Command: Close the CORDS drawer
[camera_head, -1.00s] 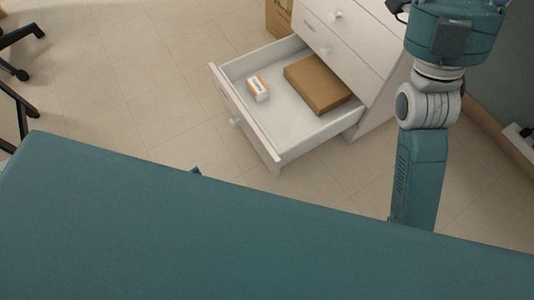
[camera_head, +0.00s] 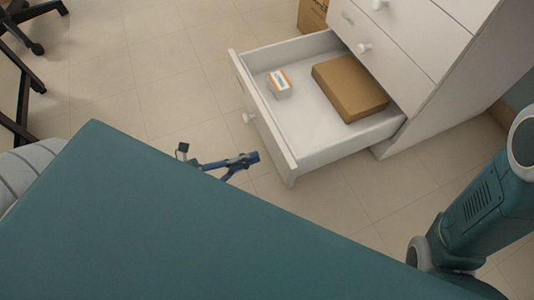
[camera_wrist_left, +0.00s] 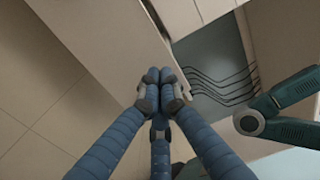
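An open white drawer (camera_head: 318,158) sticks out low from a white cabinet (camera_head: 440,95) in the head view. Its label is not readable. A brown box (camera_head: 350,86) and a small white-and-orange box (camera_head: 279,84) lie inside. A round knob (camera_head: 247,118) is on its front. My left gripper (camera_head: 252,158) shows beyond the edge of my teal body, beside the drawer front's lower corner in the picture. In the left wrist view its blue fingertips (camera_wrist_left: 159,75) are together with nothing seen between them. Contact with the drawer cannot be told. My right gripper is not in view.
Closed drawers with knobs (camera_head: 364,48) sit above the open one. A cardboard box (camera_head: 312,15) stands behind the drawer. A chair base (camera_head: 30,22) is at upper left. Tiled floor (camera_head: 160,75) left of the drawer is clear. Dark cables (camera_wrist_left: 222,85) show in the left wrist view.

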